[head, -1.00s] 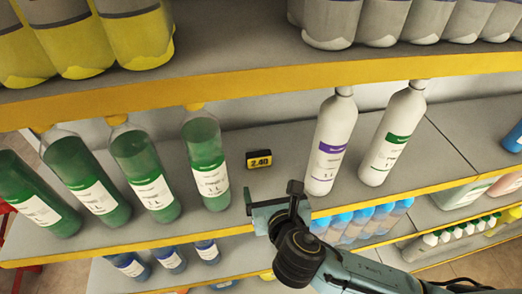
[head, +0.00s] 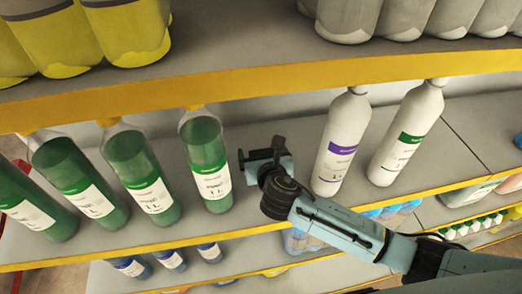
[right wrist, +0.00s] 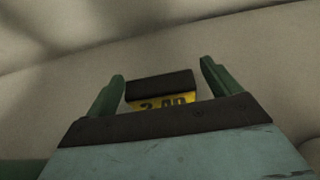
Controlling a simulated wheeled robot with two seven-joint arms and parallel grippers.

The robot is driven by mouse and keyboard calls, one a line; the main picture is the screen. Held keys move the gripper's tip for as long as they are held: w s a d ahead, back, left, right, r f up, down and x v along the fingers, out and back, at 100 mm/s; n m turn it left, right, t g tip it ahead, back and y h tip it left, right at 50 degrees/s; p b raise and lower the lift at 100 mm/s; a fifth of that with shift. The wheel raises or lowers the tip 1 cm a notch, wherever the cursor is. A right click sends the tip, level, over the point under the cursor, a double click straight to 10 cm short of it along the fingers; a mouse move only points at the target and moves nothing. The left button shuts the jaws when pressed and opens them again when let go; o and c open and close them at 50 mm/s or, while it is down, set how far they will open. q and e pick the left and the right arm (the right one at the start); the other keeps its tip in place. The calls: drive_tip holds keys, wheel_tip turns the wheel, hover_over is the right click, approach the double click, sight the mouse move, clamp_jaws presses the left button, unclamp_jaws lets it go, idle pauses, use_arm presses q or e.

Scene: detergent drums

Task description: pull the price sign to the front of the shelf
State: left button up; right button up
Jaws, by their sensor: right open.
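The price sign (right wrist: 162,88) is a small black block with a yellow face and dark digits. In the right wrist view it stands between the two green fingers of my right gripper (right wrist: 163,72), with a gap on each side. The gripper's body hides the lower part of its face. The gripper is open. My left gripper is not in view.
Green bottles (head: 205,160) stand close on the left of the gripper. White bottles, one with a purple label (head: 342,140), stand close on its right. The upper shelf's yellow edge (head: 270,80) runs above.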

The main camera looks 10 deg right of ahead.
drive_tip(key=shift+w+f, duration=0.25)
drive_tip(key=shift+w, duration=0.4)
drive_tip(key=shift+c, duration=0.4)
drive_tip(key=c, duration=1.5)
drive_tip(key=shift+o, duration=0.2)
drive_tip(key=shift+s+p, duration=0.9)
drive_tip(key=shift+s, duration=0.4)
drive_tip(key=shift+s+p, duration=1.1)
drive_tip(key=shift+s, duration=0.9)
drive_tip(key=shift+s+a+p, duration=0.1)
drive_tip(key=shift+s+p, duration=1.45)
drive_tip(key=shift+s, duration=2.1)
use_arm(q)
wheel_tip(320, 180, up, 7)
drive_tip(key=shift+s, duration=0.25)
